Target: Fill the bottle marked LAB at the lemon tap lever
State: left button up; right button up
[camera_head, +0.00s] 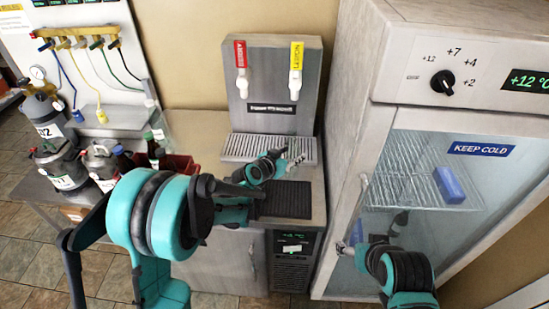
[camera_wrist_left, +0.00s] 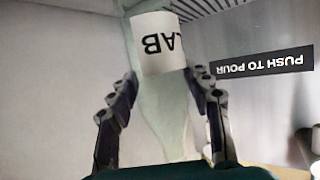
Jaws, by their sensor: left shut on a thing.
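In the head view my left gripper (camera_head: 284,162) is in front of the drip grille (camera_head: 240,148) of the steel dispenser, below the taps, and the bottle is mostly hidden there. The lemon tap lever (camera_head: 295,82) is white under a yellow label, at the dispenser's right. My right gripper (camera_head: 346,249) is low at the fridge door's left edge; its fingers are too small to read.
A second white tap lever (camera_head: 242,83) hangs under a red label to the left. A dark ribbed mat (camera_head: 284,201) lies on the counter. The glass-door fridge (camera_head: 420,180) stands close on the right.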

pick_arm(q)
jog(key=w, duration=1.5)
jog(key=shift+w, duration=0.4)
dwell(0.5)
dwell(0.4)
